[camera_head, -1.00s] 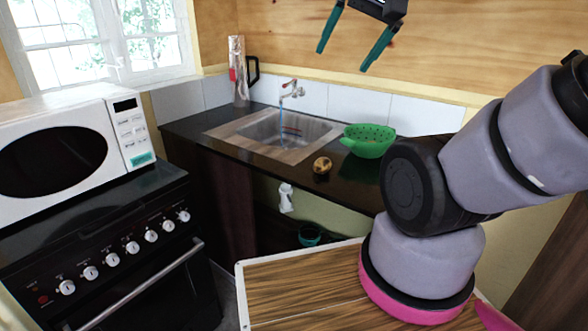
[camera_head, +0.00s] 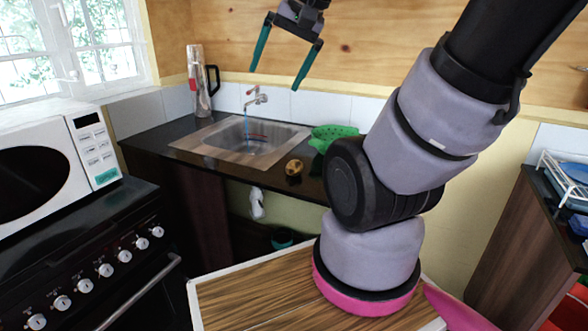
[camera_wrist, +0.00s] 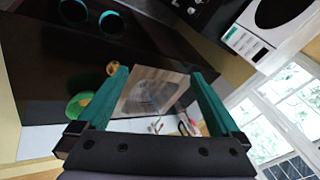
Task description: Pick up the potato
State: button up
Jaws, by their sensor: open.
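The potato (camera_head: 294,168) is a small brown-yellow lump on the black counter, near its front edge, right of the sink and left of the green colander. In the wrist view the potato (camera_wrist: 113,68) shows just beyond the tip of the left finger, apart from it. My gripper (camera_head: 282,78) has green fingers spread wide and empty. It hangs in the air above and behind the sink area in the head view. In the wrist view my gripper (camera_wrist: 162,75) frames the sink between its fingers.
A sink (camera_head: 240,140) with a running tap (camera_head: 256,98) is left of the potato. A green colander (camera_head: 332,134) stands to its right, partly behind my arm. A metallic flask (camera_head: 200,82) stands by the wall. A microwave (camera_head: 55,160) sits at left, and a dish rack (camera_head: 565,180) at right.

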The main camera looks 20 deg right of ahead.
jog(key=w+d+f+m+g+y, duration=0.35)
jog(key=w+f+m, duration=0.25)
jog(key=w+f, duration=0.2)
jog(key=m+t+y, duration=0.3)
jog(key=m+t, duration=0.5)
jog(key=m, duration=0.8)
send_near(301, 164)
jog(key=shift+x, duration=0.95)
jog(key=shift+h, duration=0.25)
jog(key=x, duration=1)
jog(key=shift+w+a, duration=0.15)
jog(key=shift+a, duration=0.2)
jog(key=c, duration=1.1)
